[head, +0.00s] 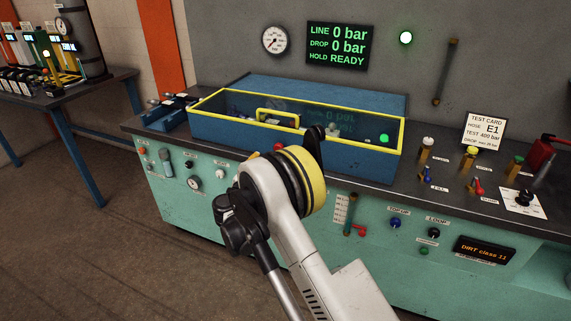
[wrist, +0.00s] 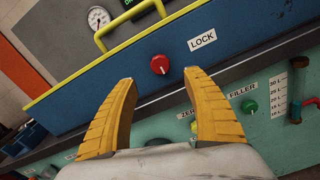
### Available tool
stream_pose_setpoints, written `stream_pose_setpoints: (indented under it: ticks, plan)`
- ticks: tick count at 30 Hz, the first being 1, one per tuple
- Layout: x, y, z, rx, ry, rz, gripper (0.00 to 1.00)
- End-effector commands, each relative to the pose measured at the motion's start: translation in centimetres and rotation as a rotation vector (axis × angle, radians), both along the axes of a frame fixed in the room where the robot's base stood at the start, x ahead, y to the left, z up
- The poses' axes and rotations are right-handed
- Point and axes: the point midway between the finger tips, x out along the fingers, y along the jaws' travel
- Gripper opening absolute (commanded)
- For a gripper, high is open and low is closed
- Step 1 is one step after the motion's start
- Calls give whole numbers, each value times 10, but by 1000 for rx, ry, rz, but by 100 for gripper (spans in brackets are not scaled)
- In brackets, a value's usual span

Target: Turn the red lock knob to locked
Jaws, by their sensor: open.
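The red lock knob (wrist: 160,65) sits on the blue front wall of the test box, left of a white LOCK label (wrist: 202,40). A pale mark shows on the knob's face; I cannot tell its exact setting. In the head view the knob (head: 278,147) shows as a small red spot beside my arm. My gripper (wrist: 158,78) has its two yellow fingers spread open and empty. In the wrist view the knob appears between and just beyond the fingertips, apart from them. In the head view my arm covers most of the gripper.
The blue box has a clear lid with a yellow frame (head: 396,122) and yellow handle (head: 278,113). Below it, the green panel carries several knobs, including a green one (wrist: 249,106). A display (head: 337,46) reads LINE 0 bar, DROP 0 bar, HOLD READY.

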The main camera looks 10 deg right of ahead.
Motion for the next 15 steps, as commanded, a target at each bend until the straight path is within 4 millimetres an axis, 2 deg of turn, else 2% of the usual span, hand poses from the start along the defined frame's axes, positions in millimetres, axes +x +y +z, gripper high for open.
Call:
stream_pose_setpoints:
  ticks: [5, 15]
  plan:
    - [9, -3, -7, -34, 3, 3, 58]
    - [61, -41, -8, -30, 3, 1, 58]
